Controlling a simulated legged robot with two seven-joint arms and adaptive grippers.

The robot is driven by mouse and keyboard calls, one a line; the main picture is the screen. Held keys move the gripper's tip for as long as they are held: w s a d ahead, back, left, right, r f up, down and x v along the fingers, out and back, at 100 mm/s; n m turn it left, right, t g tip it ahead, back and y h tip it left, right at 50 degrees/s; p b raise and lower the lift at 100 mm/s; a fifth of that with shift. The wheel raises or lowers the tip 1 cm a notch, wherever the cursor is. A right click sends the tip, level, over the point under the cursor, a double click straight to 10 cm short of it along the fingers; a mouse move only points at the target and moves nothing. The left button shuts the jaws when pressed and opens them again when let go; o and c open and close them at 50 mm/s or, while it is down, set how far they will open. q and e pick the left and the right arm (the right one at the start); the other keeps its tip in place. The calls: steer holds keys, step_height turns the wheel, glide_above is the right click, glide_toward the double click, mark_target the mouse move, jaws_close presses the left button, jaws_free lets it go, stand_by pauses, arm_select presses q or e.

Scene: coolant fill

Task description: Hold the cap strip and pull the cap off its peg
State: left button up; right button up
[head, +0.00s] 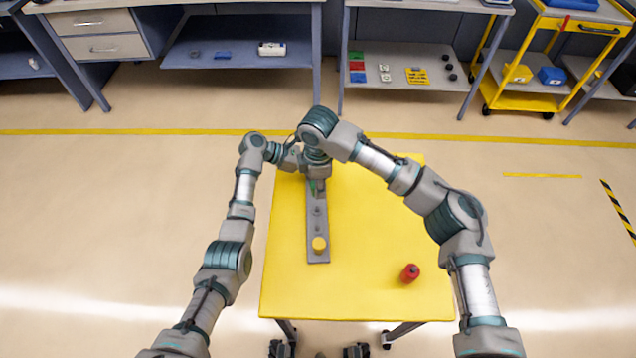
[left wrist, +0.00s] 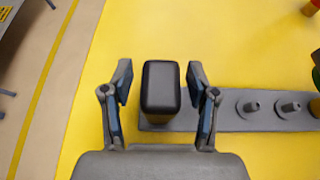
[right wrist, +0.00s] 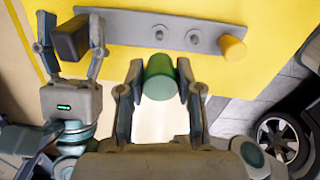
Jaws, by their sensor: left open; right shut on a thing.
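The grey cap strip (right wrist: 125,27) lies on the yellow table; its far end is hidden in the head view. A dark upright block (left wrist: 160,88) stands at one end. My left gripper (left wrist: 160,75) is open around this block, with a gap on each side. My right gripper (right wrist: 160,68) is shut on a green cap (right wrist: 160,80). The cap appears clear of the strip, and the two pegs (right wrist: 160,33) (right wrist: 195,38) seen there are bare. A yellow cap (head: 319,243) sits at the strip's near end in the head view.
A red bottle-like object (head: 410,273) stands on the yellow table (head: 370,295) toward its near right. Most of the table to the right is free. Workbenches and a yellow cart (head: 510,90) stand far back, beyond a floor line.

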arm_select(q)
steer(key=v, duration=1.2)
steer(key=shift+a+f, duration=0.1)
